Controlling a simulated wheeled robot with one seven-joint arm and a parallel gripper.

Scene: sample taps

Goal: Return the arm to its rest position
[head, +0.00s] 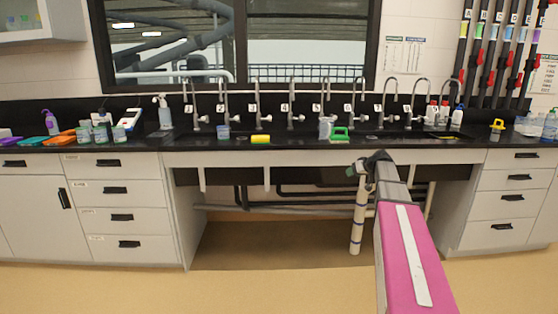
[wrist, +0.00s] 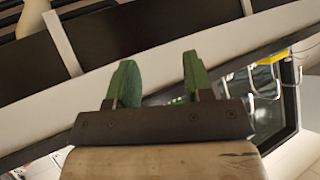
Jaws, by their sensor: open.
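My arm, with a pink link, reaches forward from the lower right in the head view. My gripper (head: 356,169) is at its far end, in front of the counter's front edge and a little below the countertop. In the wrist view my gripper (wrist: 155,85) shows two green fingers standing apart with nothing between them. The wrist view is tilted, with the pale counter front edge (wrist: 100,90) running diagonally behind the fingers.
The black counter (head: 300,140) carries a row of numbered taps (head: 290,105). A yellow sponge (head: 260,139), a green item (head: 340,134) and a clear jug (head: 326,127) stand on it. Drawers (head: 115,200) flank an open bay with pipes. The floor (head: 270,290) in front is clear.

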